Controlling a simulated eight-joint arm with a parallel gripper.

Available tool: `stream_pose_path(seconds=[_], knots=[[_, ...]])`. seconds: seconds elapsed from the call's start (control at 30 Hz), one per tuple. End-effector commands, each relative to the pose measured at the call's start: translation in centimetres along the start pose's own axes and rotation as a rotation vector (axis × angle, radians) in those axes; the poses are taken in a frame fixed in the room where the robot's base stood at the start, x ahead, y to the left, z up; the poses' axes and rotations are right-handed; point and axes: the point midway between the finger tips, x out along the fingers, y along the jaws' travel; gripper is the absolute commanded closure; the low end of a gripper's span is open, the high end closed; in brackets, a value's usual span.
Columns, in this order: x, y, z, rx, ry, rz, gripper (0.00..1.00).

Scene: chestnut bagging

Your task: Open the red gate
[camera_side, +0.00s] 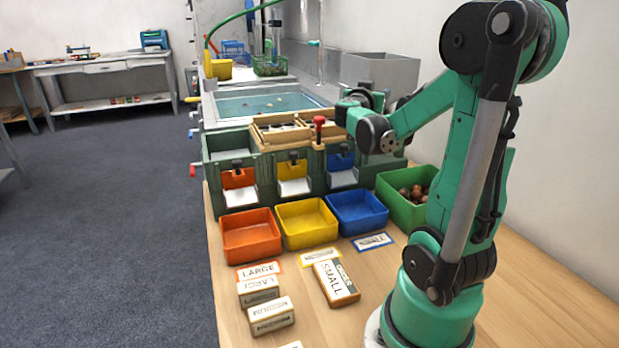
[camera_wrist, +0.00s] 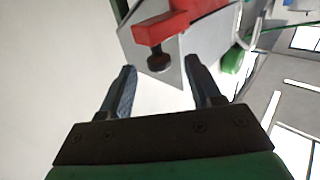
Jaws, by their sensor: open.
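In the wrist view, a red part (camera_wrist: 165,26) with a dark round knob (camera_wrist: 159,61) sits against a grey metal panel (camera_wrist: 212,40); it looks like the red gate. My gripper (camera_wrist: 160,67) is open and empty. Its two dark fingers point towards the knob, which shows between the fingertips. I cannot tell the remaining distance. In the side view, my gripper end is at the far side of the sorter, by the metal hopper (camera_side: 385,70), with its fingers mostly hidden. I cannot make out the red part beside the hopper there.
A red-topped handle (camera_side: 318,121) stands upright on the green sorter (camera_side: 215,145), close to my wrist. Orange (camera_side: 251,245), yellow (camera_side: 307,236) and blue bins (camera_side: 358,222) stand before it. A green bin (camera_side: 400,212) holds chestnuts. Label blocks lie in front.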

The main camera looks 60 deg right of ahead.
Motion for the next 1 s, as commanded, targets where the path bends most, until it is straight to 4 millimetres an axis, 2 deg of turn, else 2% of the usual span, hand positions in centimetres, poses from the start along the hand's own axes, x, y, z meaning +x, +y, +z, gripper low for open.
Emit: stream_pose_path(seconds=[0.2, 0.47, 0.5, 0.6, 0.7, 1.0], knots=[[2.1, 0.0, 0.0, -0.001, -0.001, -0.001, 0.43], [2.2, 0.0, 0.0, -0.001, -0.001, -0.002, 0.43], [2.2, 0.0, 0.0, -0.001, -0.001, -0.002, 0.48], [2.2, 0.0, 0.0, -0.001, -0.001, -0.002, 0.77], [2.2, 0.0, 0.0, 0.000, -0.001, -0.002, 1.00], [2.2, -0.1, 0.0, -0.001, -0.001, -0.003, 1.00]])
